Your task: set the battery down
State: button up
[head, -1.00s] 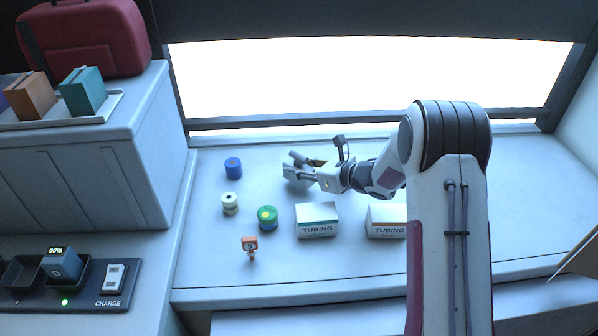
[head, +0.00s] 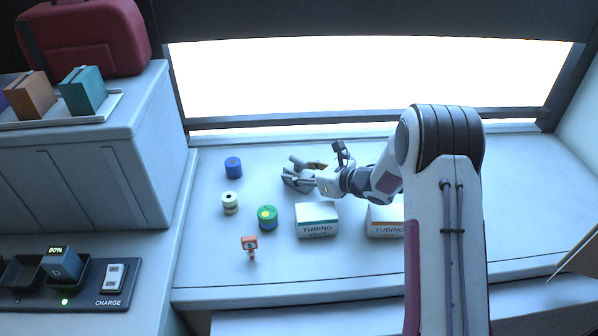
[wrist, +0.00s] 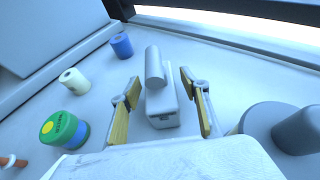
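A dark grey battery block (head: 62,263) with a lit 90% display sits in a bay of the charger (head: 88,298) at the lower left, far from my gripper. My gripper (head: 290,172) is low over the bench near the window. The wrist view shows its yellow-padded fingers (wrist: 162,105) spread apart, one on each side of a pale grey block (wrist: 163,108) with a cylinder on top. Gaps show between the block and both fingers. I cannot tell whether this block is a battery or part of a tool. The head view partly hides it behind the fingers.
Two tubing boxes (head: 317,220) (head: 384,221) stand in front. The bench's left front is clear.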

jog(key=shift+r, duration=0.1)
jog(key=shift+s+d+r, duration=0.25)
jog(key=shift+s+d, duration=0.05)
jog(key=shift+d, duration=0.05)
jog(key=v, duration=1.1)
jog(key=shift+s+f, duration=0.1)
jog(key=shift+d, duration=0.1)
dwell(0.4)
